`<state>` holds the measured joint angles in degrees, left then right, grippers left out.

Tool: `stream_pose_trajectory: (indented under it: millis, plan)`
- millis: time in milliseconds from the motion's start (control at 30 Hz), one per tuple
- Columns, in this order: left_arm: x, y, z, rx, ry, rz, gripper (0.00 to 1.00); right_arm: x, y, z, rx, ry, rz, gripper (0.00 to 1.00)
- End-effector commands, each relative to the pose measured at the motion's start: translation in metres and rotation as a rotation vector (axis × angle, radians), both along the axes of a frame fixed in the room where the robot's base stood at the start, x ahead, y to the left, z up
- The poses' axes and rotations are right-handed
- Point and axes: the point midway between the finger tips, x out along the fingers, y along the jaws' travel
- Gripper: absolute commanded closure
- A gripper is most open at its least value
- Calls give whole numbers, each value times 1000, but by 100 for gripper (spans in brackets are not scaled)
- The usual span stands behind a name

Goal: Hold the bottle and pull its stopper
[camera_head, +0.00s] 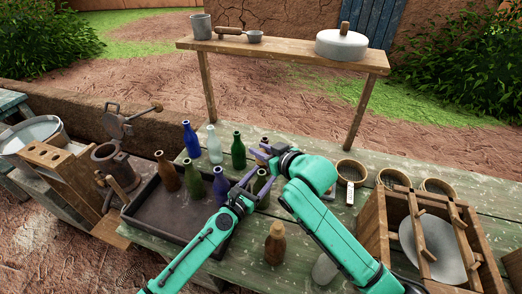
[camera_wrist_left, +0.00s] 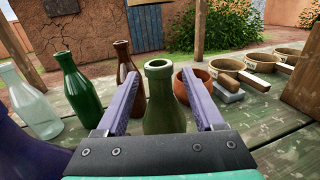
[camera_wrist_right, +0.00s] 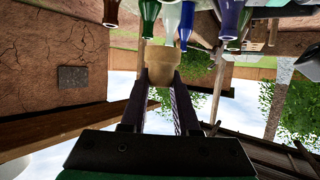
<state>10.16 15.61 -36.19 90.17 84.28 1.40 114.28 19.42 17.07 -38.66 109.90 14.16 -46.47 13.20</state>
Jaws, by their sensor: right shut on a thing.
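An olive-green bottle (camera_wrist_left: 160,112) stands upright between the fingers of my left gripper (camera_wrist_left: 160,100). Its mouth is open, with no stopper in it, and gaps show between its sides and the fingers. In the head view, my left gripper (camera_head: 250,183) is around this bottle (camera_head: 261,184) at the tray's right edge. My right gripper (camera_head: 262,155) is above and behind it, toward the back of the table. In the right wrist view, which is upside down, the right gripper (camera_wrist_right: 160,82) is shut on a tan tapered piece (camera_wrist_right: 160,62) that looks like the stopper.
Blue, clear, green and brown bottles stand close by, some in the dark tray (camera_head: 150,222). A terracotta bowl (camera_wrist_left: 204,76) is just beyond the green bottle. A brown bottle (camera_head: 275,246) stands near the front. A wooden frame (camera_head: 375,225) blocks the right side.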

Motion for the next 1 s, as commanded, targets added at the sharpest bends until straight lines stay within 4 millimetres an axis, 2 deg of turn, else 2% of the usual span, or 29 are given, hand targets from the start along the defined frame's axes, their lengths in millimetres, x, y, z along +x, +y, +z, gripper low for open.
stream_pose_trajectory:
  millis: [167, 267, 467, 700, 833, 1000]
  plan:
    - [-1, 1, 0, 0, 0, 0, 30, 0, 0, 0, 0, 0, 0, 100]
    - [-8, 6, 0, 0, 1, 0, 30, 0, 0, 1, 0, 0, 0, 100]
    - [-41, 27, -2, 1, 2, 0, 30, 0, 0, -1, 0, 0, 0, 100]
    - [-80, 52, -3, 1, 2, -1, 30, 0, 0, -12, 0, 0, 0, 100]
    - [-94, 62, -3, 1, 2, 0, 30, 0, 0, -17, 0, 0, 0, 100]
    - [-100, 67, 0, 0, 0, 0, 30, 0, 0, -19, 0, 0, 0, 100]
